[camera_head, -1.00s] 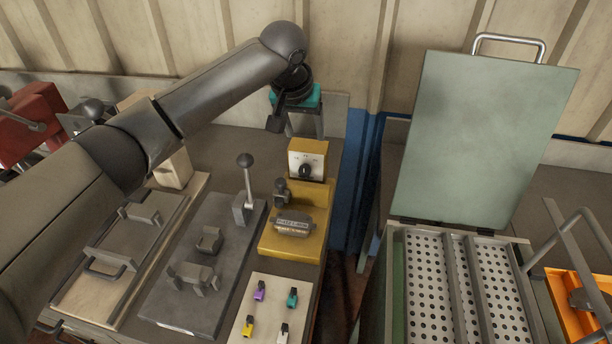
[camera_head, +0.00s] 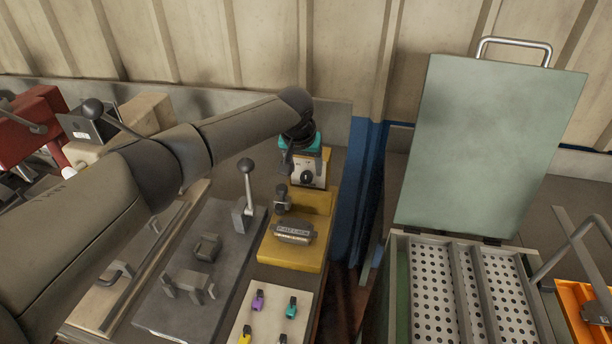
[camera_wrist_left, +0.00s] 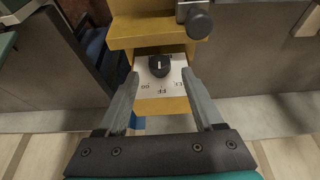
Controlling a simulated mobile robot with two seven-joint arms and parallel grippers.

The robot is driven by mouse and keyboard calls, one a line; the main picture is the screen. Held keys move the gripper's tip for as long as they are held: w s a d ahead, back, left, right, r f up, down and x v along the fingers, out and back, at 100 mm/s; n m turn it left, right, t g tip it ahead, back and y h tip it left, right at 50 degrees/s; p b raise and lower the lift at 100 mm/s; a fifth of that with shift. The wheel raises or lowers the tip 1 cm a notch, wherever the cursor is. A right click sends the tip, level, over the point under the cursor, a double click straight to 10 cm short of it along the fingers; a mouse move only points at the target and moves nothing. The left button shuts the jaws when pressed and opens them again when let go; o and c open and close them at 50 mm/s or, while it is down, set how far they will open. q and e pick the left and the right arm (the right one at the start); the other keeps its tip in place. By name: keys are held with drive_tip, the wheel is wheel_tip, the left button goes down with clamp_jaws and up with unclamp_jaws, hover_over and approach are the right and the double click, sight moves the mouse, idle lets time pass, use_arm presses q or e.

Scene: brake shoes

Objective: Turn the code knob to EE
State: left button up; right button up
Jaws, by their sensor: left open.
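The code knob (camera_head: 307,177) is a black round knob on a white dial plate on the front of a yellow block. In the left wrist view the knob (camera_wrist_left: 159,66) has a white pointer mark, and the dial plate (camera_wrist_left: 175,87) carries letters around it, with FF near the middle and what looks like EE to one side. My left gripper (camera_wrist_left: 160,95) is open, its two fingers spread on either side of the dial plate, with nothing between them touching the knob. In the head view my left gripper (camera_head: 303,165) hangs right at the dial and partly covers it. My right gripper is not in view.
The yellow fixture (camera_head: 290,248) with a stamped metal part stands in front of the dial. A lever (camera_head: 246,190) with a ball top rises to its left. A white board (camera_head: 268,312) holds several coloured pieces. An open green-lidded box (camera_head: 480,140) stands at right.

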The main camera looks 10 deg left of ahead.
sight(306, 174)
use_arm(q)
drive_tip(key=shift+b+x, duration=0.6)
drive_tip(key=shift+x, duration=1.2)
clamp_jaws()
